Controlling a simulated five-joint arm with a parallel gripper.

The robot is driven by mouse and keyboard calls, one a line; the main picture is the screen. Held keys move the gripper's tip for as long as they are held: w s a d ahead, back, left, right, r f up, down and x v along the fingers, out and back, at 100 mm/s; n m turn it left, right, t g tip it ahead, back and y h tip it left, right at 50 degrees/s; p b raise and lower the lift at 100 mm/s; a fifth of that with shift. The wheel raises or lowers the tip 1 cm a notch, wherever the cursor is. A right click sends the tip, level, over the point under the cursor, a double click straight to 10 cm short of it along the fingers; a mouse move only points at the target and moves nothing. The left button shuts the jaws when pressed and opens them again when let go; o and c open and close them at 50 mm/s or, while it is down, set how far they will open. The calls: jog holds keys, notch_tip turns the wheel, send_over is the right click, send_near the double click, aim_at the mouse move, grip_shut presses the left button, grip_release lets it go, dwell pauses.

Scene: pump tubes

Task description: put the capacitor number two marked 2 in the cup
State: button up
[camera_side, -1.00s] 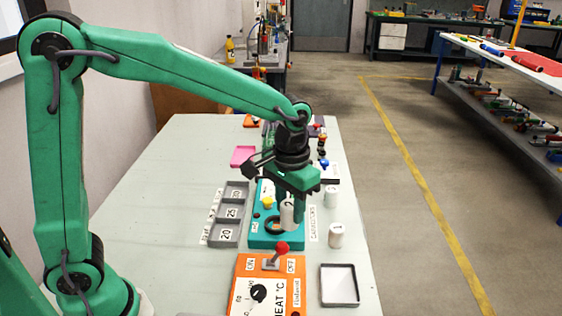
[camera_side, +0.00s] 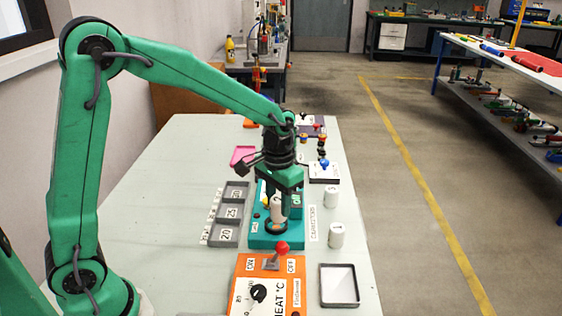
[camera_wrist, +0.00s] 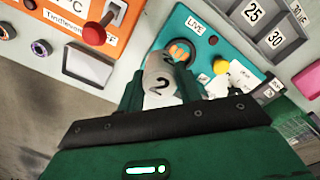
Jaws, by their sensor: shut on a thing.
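The capacitor marked 2 (camera_side: 276,211) is a white cylinder, held roughly upright. My gripper (camera_side: 281,206) is shut on it. In the wrist view the capacitor (camera_wrist: 160,82) shows its black 2 between my two fingers. The cup (camera_side: 275,227) is a copper-coloured ring on the teal box (camera_side: 262,240). It also shows in the wrist view (camera_wrist: 180,50), just past the capacitor's far end. The capacitor's lower end overlaps the ring in the side view. I cannot tell whether it is inside the cup or just above it.
Two other white capacitors stand right of the teal box, one farther (camera_side: 331,196) and one nearer (camera_side: 336,236). An orange box (camera_side: 262,284) with a red-knobbed lever (camera_side: 282,248) is in front. A grey compartment tray (camera_side: 231,222) lies left. An open tray (camera_side: 339,286) lies front right.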

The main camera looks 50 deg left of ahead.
jog(key=w+a+f, duration=0.2)
jog(key=a, duration=0.1)
jog(key=shift+a+f, duration=0.15)
jog(key=shift+a, duration=0.05)
jog(key=shift+f, duration=0.1)
jog(key=shift+f, duration=1.9)
jog(key=shift+f, duration=0.1)
jog(key=o, duration=1)
